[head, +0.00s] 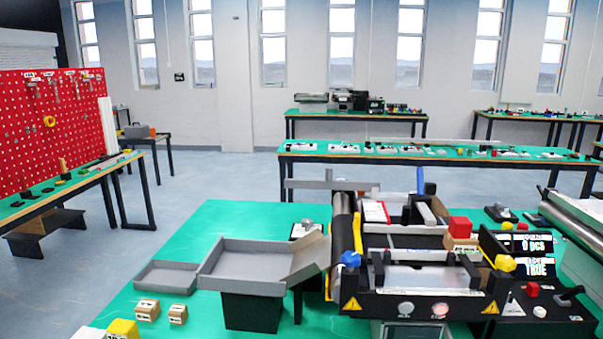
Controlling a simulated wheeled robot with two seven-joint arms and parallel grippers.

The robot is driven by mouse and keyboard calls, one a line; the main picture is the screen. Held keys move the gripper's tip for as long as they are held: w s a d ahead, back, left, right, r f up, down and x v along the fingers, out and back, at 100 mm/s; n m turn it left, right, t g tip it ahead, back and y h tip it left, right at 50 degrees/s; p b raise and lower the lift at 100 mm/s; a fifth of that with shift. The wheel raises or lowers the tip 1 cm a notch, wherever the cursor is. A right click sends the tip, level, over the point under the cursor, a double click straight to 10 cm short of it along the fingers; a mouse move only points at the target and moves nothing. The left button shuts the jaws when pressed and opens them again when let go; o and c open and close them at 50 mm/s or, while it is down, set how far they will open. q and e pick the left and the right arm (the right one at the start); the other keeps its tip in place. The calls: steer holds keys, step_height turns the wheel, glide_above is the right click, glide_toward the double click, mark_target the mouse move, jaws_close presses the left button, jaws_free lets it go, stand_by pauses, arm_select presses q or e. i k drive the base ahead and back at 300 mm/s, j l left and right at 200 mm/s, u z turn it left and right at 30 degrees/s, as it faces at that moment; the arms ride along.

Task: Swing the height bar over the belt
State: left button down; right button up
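The mini conveyor (400,303) stands at the front right of the green table, with a dark frame and a pale flat belt section (425,277). A long thin grey bar (330,185) lies level at its back left and juts out to the left; it looks like the height bar, but I cannot tell for sure. An upright blue piece (420,180) stands at the back of the conveyor. A blue knob (350,260) and a yellow knob (505,263) sit on its near frame. Neither of my grippers is in view.
A grey tray chute (240,275) stands left of the conveyor, with a low grey tray (167,277) beside it. Small cartons (147,310) and a yellow block (123,328) lie front left. A red block (460,226) and display screens (534,267) are at right. The left tabletop has free room.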

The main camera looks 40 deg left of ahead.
mark_target(327, 183)
steer(key=j, duration=0.8)
steer(key=i+j, duration=0.15)
steer(key=j, duration=0.7)
